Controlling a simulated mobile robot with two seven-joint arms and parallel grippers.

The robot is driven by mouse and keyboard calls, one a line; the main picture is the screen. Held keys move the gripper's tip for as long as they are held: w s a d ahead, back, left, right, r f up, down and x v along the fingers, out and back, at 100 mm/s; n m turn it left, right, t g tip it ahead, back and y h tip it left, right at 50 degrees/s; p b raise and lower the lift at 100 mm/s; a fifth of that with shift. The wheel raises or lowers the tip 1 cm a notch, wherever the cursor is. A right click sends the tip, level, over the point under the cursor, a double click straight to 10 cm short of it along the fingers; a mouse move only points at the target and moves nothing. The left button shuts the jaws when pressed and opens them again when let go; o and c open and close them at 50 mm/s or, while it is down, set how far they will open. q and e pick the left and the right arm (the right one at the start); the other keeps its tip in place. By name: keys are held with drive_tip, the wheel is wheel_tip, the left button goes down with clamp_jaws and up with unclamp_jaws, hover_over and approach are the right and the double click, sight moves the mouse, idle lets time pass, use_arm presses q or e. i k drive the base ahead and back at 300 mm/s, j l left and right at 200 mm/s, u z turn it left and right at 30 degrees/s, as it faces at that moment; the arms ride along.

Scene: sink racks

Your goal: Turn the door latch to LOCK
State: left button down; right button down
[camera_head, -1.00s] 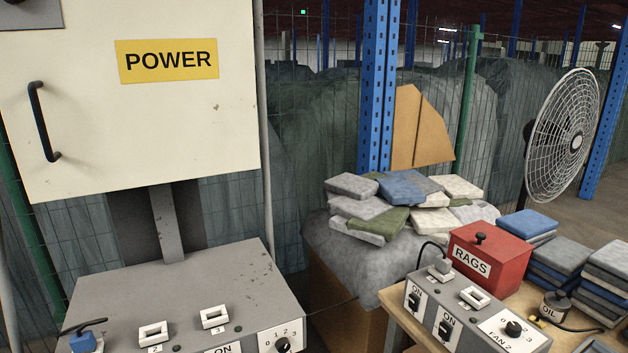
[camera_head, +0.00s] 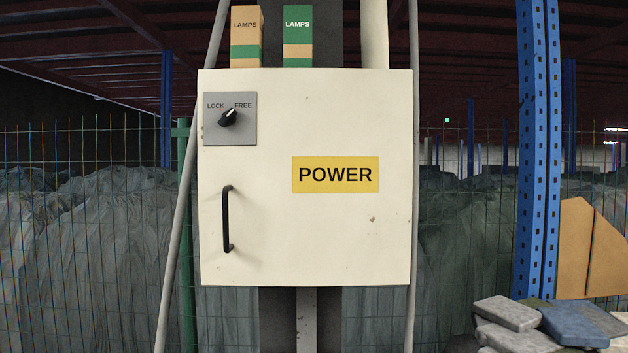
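The door latch (camera_head: 229,117) is a black knob on a grey plate (camera_head: 248,138) at the upper left of a cream cabinet door. The plate reads LOCK on the left and FREE on the right. The knob's pointer is tilted up and to the right, toward FREE. The door (camera_head: 310,245) appears shut and carries a yellow POWER label (camera_head: 335,175). A black vertical handle (camera_head: 227,218) sits below the latch. Neither of my grippers shows in the head view.
Two LAMPS boxes, one tan (camera_head: 246,36) and one green (camera_head: 298,36), stand on top of the cabinet. Wire fencing stands behind. The space before the door looks clear.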

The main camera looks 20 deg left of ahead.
sight(229, 118)
drive_tip(key=u, duration=1.25)
